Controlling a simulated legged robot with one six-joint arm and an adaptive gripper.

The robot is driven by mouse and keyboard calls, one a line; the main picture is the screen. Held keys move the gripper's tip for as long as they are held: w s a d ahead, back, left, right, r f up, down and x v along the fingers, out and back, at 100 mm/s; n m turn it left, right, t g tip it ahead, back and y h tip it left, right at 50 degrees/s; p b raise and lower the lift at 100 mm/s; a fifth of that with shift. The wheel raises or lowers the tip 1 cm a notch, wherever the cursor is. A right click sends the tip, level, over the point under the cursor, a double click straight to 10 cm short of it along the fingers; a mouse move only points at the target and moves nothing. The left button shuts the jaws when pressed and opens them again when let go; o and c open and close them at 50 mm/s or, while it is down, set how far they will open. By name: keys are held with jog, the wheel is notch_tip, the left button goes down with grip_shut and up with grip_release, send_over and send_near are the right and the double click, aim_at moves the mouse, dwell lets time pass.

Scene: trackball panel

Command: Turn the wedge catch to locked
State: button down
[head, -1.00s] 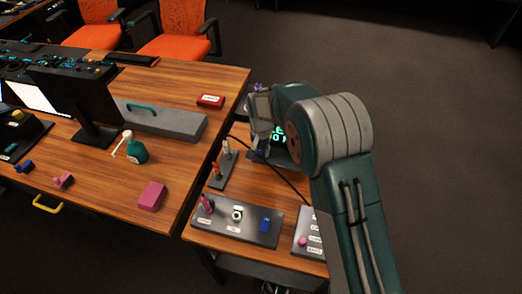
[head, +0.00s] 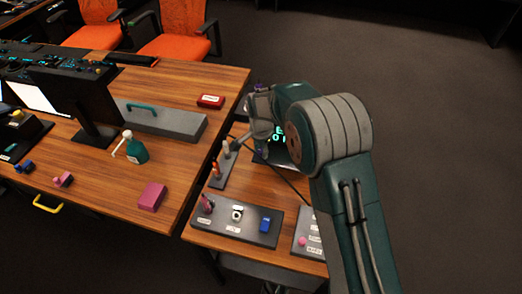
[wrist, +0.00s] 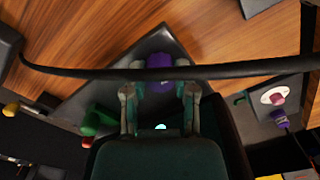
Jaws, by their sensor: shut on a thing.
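In the wrist view, my gripper (wrist: 160,82) has its two fingers on either side of a purple piece (wrist: 160,72) and is shut on it. The piece sits at a dark angled panel (wrist: 110,75); its base is partly hidden by a black cable and the fingers. I cannot read a locked mark or tell how far the piece is turned. In the head view, my gripper (head: 258,125) is over the back of the small wooden table, beside a unit with green glowing text (head: 279,131). My arm hides part of that unit.
A black cable (wrist: 230,73) crosses the wrist view in front of the panel. In the head view, a small plate with upright levers (head: 221,168) stands left of my gripper. A control panel (head: 250,238) with a dial and blue block is nearer. The larger desk (head: 110,190) is left.

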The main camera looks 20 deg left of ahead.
aim_at(259, 150)
jog(key=shift+s+a+f, duration=0.1)
jog(key=shift+f, duration=0.05)
jog(key=shift+c, duration=2.3)
grip_release()
jog(key=shift+o, duration=0.3)
jog(key=shift+a, duration=0.15)
jog(key=shift+r, duration=0.5)
notch_tip(259, 150, up, 11)
